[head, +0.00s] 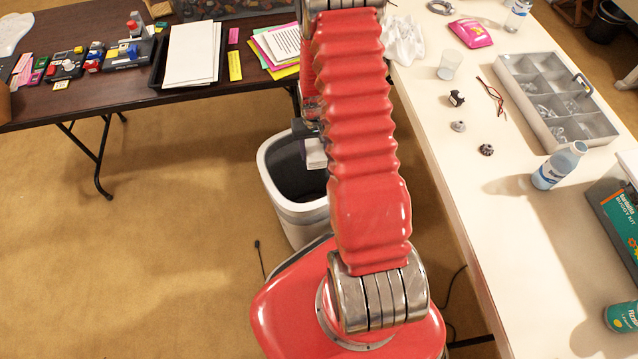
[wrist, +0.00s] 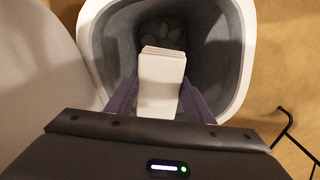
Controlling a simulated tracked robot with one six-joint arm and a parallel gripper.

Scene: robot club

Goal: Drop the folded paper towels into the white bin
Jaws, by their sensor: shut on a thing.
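The folded paper towels (wrist: 161,85) are a white stack held between the purple fingers of my gripper (wrist: 160,103) in the wrist view. In the head view, part of the towels (head: 315,153) shows left of my red arm, and my gripper (head: 306,132) is mostly hidden behind it. The white bin (head: 272,178) stands on the floor with a dark grey inside. In the wrist view, the bin (wrist: 238,75) opens right below the towels, and some dim rounded things lie at its bottom. My gripper is shut on the towels over the opening.
A dark table (head: 130,85) with papers and small parts stands at the back left. A white table (head: 470,200) on the right carries a grey sorting tray (head: 530,115), a bottle (head: 558,166) and a cup (head: 449,65). The carpet left of the bin is mostly clear.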

